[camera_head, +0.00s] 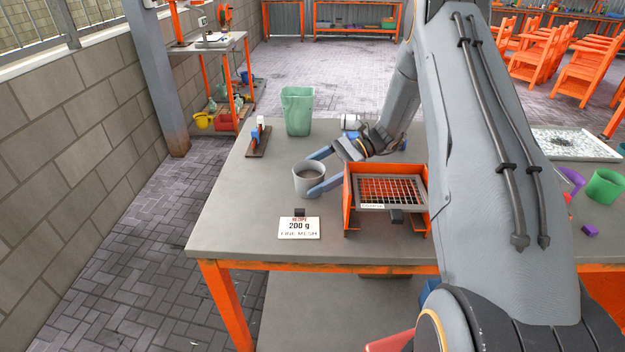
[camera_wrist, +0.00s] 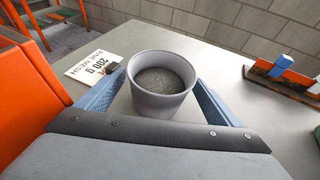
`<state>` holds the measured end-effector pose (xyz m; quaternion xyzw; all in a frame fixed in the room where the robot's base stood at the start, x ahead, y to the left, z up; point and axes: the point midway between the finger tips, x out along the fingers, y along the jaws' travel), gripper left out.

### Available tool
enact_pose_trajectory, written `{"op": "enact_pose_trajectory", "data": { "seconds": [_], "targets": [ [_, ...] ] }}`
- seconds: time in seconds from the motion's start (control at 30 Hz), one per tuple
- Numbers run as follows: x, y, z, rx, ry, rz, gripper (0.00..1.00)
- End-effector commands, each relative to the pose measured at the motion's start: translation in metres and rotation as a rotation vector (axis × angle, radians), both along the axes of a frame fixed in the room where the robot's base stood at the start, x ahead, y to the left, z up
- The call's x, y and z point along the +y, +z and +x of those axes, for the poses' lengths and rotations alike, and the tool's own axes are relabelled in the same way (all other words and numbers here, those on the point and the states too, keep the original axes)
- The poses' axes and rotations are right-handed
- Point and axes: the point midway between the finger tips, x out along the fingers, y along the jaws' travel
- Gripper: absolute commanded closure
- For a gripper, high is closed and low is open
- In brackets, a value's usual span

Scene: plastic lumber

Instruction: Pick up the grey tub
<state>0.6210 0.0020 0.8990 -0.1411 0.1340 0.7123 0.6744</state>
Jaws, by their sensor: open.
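The grey tub (camera_head: 308,179) stands upright on the grey table (camera_head: 240,215), near its left side. It also shows in the wrist view (camera_wrist: 160,97), where grey-brown grainy material lies inside it. My gripper (camera_head: 320,170) is open, with one blue finger on each side of the tub. In the wrist view the gripper (camera_wrist: 160,98) has the tub between its two fingers. I cannot tell whether either finger touches it.
An orange frame with a mesh sieve (camera_head: 388,190) stands close on the right. A recipe card reading 200 g (camera_head: 299,228) lies in front of the tub. A green bin (camera_head: 298,110) and a small rack with a blue block (camera_head: 258,138) stand behind. The table's left front corner is clear.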

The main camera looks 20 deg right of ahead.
Motion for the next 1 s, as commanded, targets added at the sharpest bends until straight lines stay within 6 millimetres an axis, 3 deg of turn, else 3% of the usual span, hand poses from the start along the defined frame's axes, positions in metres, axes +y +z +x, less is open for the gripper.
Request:
{"op": "enact_pose_trajectory", "data": {
  "seconds": [0.4, 0.63, 0.67, 0.93, 1.0],
  "targets": [
    [0.041, -0.016, -0.006, 0.001, -0.003, 0.0, 0.13],
    [0.042, -0.019, -0.005, 0.0, -0.005, -0.001, 0.13],
    [0.042, -0.019, -0.005, 0.0, -0.005, -0.001, 0.15],
    [0.042, -0.018, -0.005, 0.0, -0.005, -0.001, 0.6],
    [0.042, -0.018, -0.005, -0.001, -0.005, -0.001, 0.61]
  ]
}}
